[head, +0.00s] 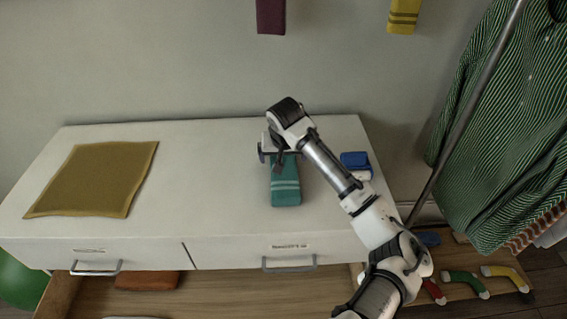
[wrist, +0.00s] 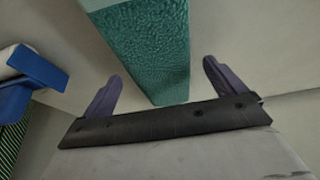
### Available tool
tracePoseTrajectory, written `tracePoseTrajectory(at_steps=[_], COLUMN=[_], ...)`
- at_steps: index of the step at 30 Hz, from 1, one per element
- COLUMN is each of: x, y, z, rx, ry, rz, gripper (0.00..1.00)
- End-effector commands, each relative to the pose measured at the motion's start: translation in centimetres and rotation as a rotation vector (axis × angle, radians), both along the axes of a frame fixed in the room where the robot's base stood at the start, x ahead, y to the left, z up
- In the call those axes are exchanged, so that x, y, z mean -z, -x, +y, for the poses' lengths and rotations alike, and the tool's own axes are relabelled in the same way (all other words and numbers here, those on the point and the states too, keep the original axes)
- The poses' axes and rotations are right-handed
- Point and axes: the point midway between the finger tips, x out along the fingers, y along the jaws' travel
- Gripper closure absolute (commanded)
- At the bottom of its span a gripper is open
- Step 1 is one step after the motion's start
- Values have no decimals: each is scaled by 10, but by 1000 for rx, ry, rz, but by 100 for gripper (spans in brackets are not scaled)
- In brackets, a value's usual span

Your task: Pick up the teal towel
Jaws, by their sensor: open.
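The teal towel (head: 286,188) lies folded as a long narrow bundle with lighter stripes on the white dresser top, right of the middle in the head view. In the wrist view the towel (wrist: 150,50) runs from the top edge down between the two purple-grey fingers. My gripper (wrist: 160,88) is open, with one finger on each side of the towel and visible gaps to both. In the head view my gripper (head: 276,155) is over the far end of the towel, partly hidden by my wrist. Whether the fingers touch the dresser top cannot be told.
A blue and white item (head: 355,160) lies right of the towel on the white dresser (head: 215,165). A mustard cloth (head: 95,180) lies flat at the left. A striped green shirt (head: 505,120) and a metal pole (head: 465,115) stand at the right. The middle of the top is clear.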

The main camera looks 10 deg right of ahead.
Motion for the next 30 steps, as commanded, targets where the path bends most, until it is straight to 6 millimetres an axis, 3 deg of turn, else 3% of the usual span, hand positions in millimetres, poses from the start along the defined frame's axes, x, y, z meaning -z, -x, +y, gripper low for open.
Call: tracePoseTrajectory(at_steps=[5,12,24,30], x=[16,18,18,17], y=[-7,-8,-8,-8], z=[-1,-1,-1,-1], rx=[1,0,0,-1], ry=[2,0,0,1], rz=[0,-2,-1,-2], gripper=[5,5,57,57])
